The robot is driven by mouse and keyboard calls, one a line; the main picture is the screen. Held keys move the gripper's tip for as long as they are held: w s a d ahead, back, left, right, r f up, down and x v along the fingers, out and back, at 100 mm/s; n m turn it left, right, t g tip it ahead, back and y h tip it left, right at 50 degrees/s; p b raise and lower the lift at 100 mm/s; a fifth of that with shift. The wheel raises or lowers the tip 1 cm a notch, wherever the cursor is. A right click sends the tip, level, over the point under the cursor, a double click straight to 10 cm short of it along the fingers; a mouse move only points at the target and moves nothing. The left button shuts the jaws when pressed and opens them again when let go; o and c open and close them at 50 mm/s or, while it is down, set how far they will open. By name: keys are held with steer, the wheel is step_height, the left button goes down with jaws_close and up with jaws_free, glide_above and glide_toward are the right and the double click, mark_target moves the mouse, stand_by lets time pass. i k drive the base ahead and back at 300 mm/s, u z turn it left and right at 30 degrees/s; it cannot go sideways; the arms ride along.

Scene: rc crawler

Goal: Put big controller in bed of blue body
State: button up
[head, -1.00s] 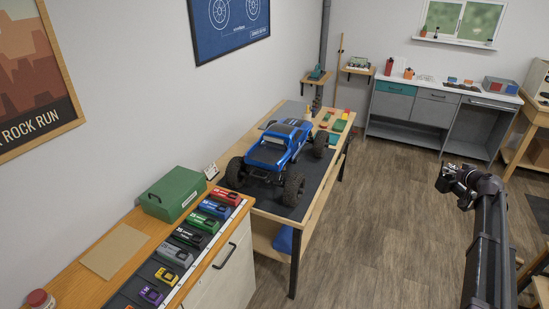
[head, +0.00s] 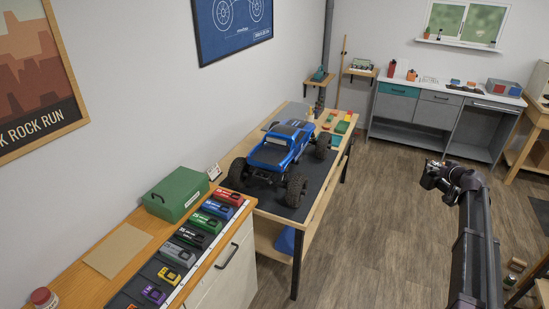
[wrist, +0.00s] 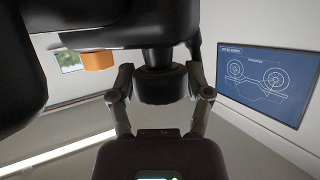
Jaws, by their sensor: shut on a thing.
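The blue-bodied crawler (head: 275,152) stands on its big black tyres on a dark mat on the wooden bench in the head view. Its bed is seen from above at an angle. My gripper (wrist: 160,135) is shut on a black device with a small lit green screen, which I take to be the big controller (wrist: 155,160); only part of it shows at the bottom of the wrist view. In the head view my gripper (head: 434,172) is raised over the floor, well to the right of the crawler; what it holds is hard to make out there.
The bench (head: 312,205) has small coloured parts at its far end. A nearer counter bears a green box (head: 176,194) and a row of coloured small items. A grey cabinet (head: 440,115) stands at the back wall. The floor (head: 360,220) between bench and arm is clear.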

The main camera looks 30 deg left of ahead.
mark_target(270, 154)
steer(key=u, duration=1.3)
steer(key=i, duration=1)
steer(key=z, duration=0.05)
